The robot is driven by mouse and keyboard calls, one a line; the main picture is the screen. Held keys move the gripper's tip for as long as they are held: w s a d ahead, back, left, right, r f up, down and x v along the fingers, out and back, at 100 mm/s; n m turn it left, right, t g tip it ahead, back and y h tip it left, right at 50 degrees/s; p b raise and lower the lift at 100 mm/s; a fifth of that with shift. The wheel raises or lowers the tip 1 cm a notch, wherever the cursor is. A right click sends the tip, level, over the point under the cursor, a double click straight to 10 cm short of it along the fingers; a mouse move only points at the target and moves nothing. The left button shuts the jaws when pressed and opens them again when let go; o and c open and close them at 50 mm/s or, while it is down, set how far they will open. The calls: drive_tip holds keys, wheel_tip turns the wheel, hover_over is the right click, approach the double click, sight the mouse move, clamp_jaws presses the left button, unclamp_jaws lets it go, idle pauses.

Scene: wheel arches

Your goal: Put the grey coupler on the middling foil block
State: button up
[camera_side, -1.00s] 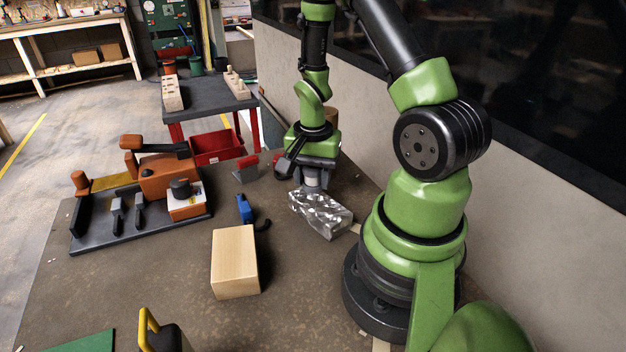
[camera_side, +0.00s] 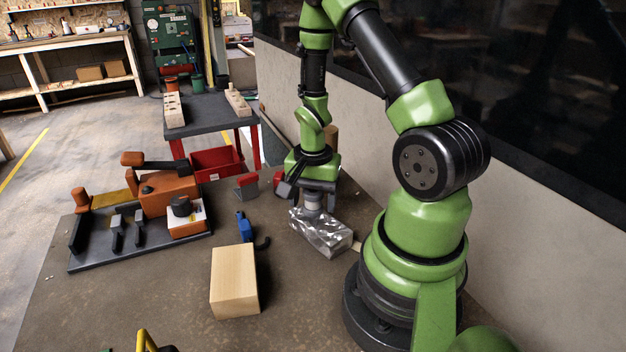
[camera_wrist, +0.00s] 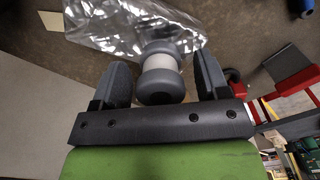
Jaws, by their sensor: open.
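My gripper (camera_side: 312,197) is over the block, pointing down. In the wrist view my gripper (camera_wrist: 161,70) is open, with a gap on each side of the coupler. The coupler's contact with the foil is partly hidden.
A pale wooden block (camera_side: 233,282) lies in front of the foil block, with a blue clamp-like tool (camera_side: 245,229) behind it. An orange-and-black fixture (camera_side: 168,195) stands at left. A red-and-grey item (camera_side: 247,186) and a wall are nearby.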

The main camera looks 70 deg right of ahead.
wheel_tip(320, 180, up, 12)
drive_tip(key=shift+f, duration=0.2)
drive_tip(key=s+a+r+n+t+y, duration=0.1)
drive_tip(key=s+a+r+n+t, duration=0.1)
drive_tip(key=a+r+n, duration=0.4)
drive_tip(key=s+a+r+n+t+y, duration=0.1)
drive_tip(key=s+a+r+n+t, duration=0.2)
drive_tip(key=a+r+n+t, duration=0.2)
drive_tip(key=a+r+n, duration=0.1)
drive_tip(key=a+r, duration=0.2)
drive_tip(key=a, duration=0.2)
drive_tip(key=shift+a+r+n, duration=0.3)
drive_tip(key=shift+n, duration=0.1)
